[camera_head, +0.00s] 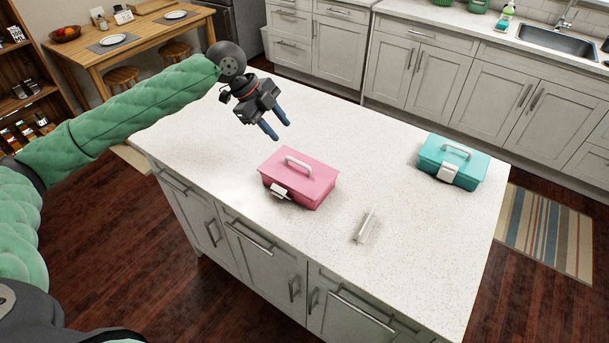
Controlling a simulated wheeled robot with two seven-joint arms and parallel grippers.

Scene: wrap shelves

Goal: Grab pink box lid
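The pink box (296,183) sits shut on the white island top, with its lid (300,171) on. The lid has a white carrying handle (299,164), and a white latch (280,191) is on the front side. My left gripper (277,129) is above and behind the box in the picture, fingers pointing down and to the right. Its two blue fingers are apart with nothing between them. It does not touch the box. My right gripper is not in view.
A teal box (452,161) with a white handle and latch stands at the right of the island top (350,135). The surface between the boxes is clear. A wooden table (140,40) is at the upper left.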

